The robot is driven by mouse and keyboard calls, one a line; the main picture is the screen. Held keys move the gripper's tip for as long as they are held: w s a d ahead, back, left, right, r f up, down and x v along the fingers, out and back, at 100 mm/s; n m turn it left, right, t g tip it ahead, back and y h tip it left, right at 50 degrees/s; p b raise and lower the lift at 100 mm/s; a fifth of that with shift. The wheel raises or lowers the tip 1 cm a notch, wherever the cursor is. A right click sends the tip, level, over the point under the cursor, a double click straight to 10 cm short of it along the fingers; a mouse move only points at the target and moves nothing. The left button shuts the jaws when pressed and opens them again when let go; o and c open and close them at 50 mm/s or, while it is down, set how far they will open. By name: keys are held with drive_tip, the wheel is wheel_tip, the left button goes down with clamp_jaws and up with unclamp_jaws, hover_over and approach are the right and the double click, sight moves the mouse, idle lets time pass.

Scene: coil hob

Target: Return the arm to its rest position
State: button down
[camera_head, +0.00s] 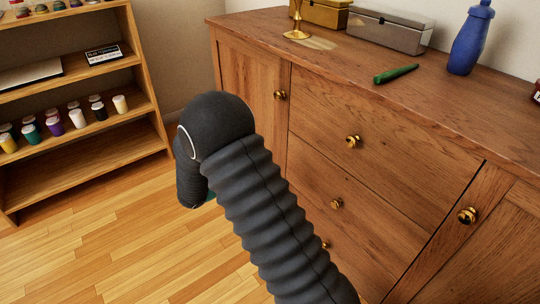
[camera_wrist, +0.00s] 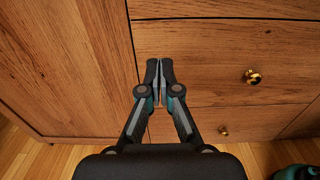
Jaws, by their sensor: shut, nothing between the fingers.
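My gripper (camera_wrist: 160,72) shows in the wrist view with its two fingers together and nothing between them. It is in front of the wooden cabinet (camera_wrist: 70,60), near the vertical seam between a plain door panel and the drawers. I cannot tell how far it is from the wood. In the head view my dark ribbed arm (camera_head: 265,210) rises from the bottom and bends down at its top, in front of the same cabinet. The gripper itself is hidden behind the arm there.
The cabinet has brass knobs (camera_head: 353,142). On its top are a green object (camera_head: 395,74), a blue bottle (camera_head: 470,40), a grey box (camera_head: 390,32) and a brass stand (camera_head: 296,33). An open shelf (camera_head: 95,130) with several cups stands at left. Wooden floor (camera_head: 100,250) is clear between.

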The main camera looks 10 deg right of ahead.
drive_tip(key=s+f+m+g+y, duration=0.2)
drive_tip(key=s+f+m+g, duration=0.15)
drive_tip(key=s+f, duration=0.2)
drive_tip(key=s+d+m+g+y, duration=0.2)
drive_tip(key=s+m+g+y, duration=0.4)
drive_tip(key=s, duration=0.4)
drive_tip(key=s+r+m+t+y, duration=0.4)
drive_tip(key=s+r+m, duration=0.2)
drive_tip(key=s+r, duration=0.2)
drive_tip(key=s+d+r+m+t+y, duration=0.1)
drive_tip(key=s+r+m+t+y, duration=0.2)
drive_tip(key=s+r+m, duration=0.4)
wheel_tip(320, 180, up, 6)
drive_tip(key=shift+s+f+t+y, duration=0.25)
drive_tip(key=shift+s+t+y, duration=0.1)
drive_tip(key=shift+s+y, duration=0.35)
